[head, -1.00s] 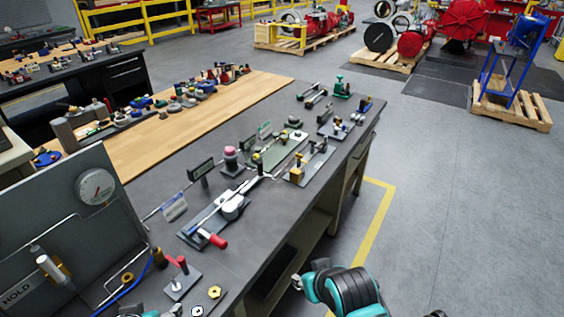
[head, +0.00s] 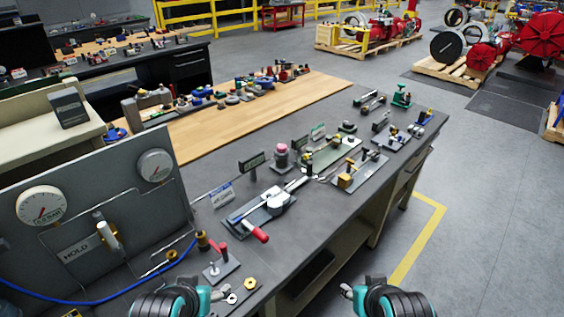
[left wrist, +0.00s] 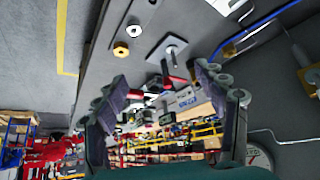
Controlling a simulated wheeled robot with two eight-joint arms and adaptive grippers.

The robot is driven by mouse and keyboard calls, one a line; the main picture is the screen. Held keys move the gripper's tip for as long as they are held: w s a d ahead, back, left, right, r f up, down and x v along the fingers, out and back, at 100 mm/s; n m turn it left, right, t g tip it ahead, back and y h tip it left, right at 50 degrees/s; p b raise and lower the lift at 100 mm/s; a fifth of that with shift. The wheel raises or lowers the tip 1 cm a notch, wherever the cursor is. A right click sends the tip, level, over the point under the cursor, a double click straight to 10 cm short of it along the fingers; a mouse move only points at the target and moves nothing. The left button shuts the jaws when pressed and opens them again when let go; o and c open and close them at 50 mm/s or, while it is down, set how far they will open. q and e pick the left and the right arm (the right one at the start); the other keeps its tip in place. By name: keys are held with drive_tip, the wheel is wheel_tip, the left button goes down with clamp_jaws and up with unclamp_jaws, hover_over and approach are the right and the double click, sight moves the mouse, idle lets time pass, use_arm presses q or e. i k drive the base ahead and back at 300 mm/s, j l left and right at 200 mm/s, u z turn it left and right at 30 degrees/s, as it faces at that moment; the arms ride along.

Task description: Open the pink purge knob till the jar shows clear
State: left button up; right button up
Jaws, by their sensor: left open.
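A pink knob (head: 282,148) tops a dark grey cylindrical body (head: 281,160) on the bench, beside a small dark display stand. The jar cannot be made out clearly. My left gripper (head: 222,296) is at the bottom of the head view, by the near bench edge and well short of the pink knob. In the left wrist view the left gripper (left wrist: 165,92) is open, with nothing between its fingers. My right gripper (head: 347,290) is off the bench's right side, far from the knob; its finger opening is unclear.
A grey panel (head: 75,215) with two gauges stands at the left, with a blue hose in front. A red-handled tool (head: 262,234) and a small red-handled plate fixture (head: 221,268) lie between the left gripper and the knob.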

sight(281, 148)
drive_tip(key=i+l, duration=0.15)
drive_tip(key=l, duration=0.2)
drive_tip(key=i+l, duration=0.1)
drive_tip(key=l, duration=0.25)
drive_tip(key=i+l, duration=0.15)
drive_tip(key=l, duration=0.15)
drive_tip(key=i+l+z, duration=0.1)
drive_tip(key=l, duration=0.25)
